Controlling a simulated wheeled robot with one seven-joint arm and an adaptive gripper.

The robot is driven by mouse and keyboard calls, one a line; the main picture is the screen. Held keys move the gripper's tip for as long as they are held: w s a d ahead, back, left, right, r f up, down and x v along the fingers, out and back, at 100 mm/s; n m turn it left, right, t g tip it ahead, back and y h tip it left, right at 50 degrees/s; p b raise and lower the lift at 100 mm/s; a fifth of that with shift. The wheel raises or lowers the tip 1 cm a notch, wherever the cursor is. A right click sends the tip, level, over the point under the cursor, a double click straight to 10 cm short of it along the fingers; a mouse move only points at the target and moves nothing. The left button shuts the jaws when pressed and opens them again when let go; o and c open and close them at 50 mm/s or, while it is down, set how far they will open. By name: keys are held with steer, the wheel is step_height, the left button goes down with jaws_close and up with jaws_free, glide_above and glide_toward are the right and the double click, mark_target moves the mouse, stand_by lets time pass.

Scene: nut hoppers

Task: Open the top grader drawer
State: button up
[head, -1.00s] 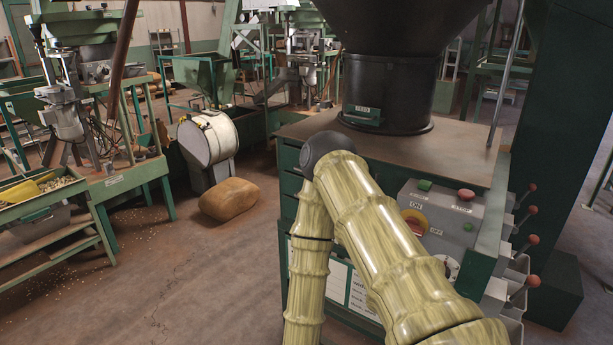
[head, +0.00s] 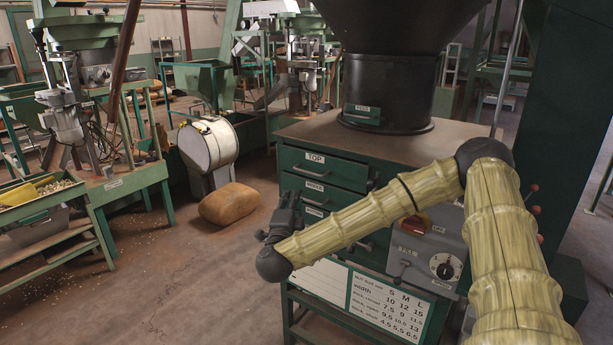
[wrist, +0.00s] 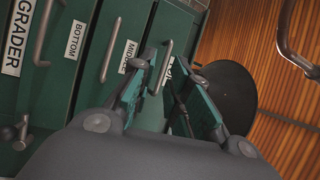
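The grader is a green cabinet. Its top drawer (head: 345,172), labelled TOP, looks closed and has a bar handle (head: 312,173) under the label. My gripper (head: 283,208) is off the left front of the cabinet, lower than the top handle in the head view. In the wrist view my gripper (wrist: 168,72) is open, with its fingers apart and nothing held. The top drawer's handle (wrist: 163,66) appears between the fingertips there; I see no clear contact. The TOP label is partly hidden by a finger.
Middle and bottom drawers lie below; the middle handle (wrist: 110,50) is left of my fingers. A control panel (head: 435,255) and a size chart (head: 365,300) are on the cabinet front. A black hopper (head: 390,90) stands on top. A brown sack (head: 229,204) lies on the floor at left.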

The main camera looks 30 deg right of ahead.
mark_target(306, 172)
steer(key=shift+m+g+h, duration=0.4)
steer(key=shift+m+h, duration=0.2)
steer(key=shift+m, duration=0.1)
steer(key=p+x, duration=0.1)
steer(key=x, duration=0.3)
steer(key=s+r+p+x, duration=0.1)
steer(key=x, duration=0.3)
steer(key=d+x, duration=0.1)
steer(key=x, duration=0.3)
steer(key=shift+d+r+p, duration=0.15)
steer(key=shift+r+p, duration=0.1)
steer(key=shift+p, duration=0.15)
jaws_close()
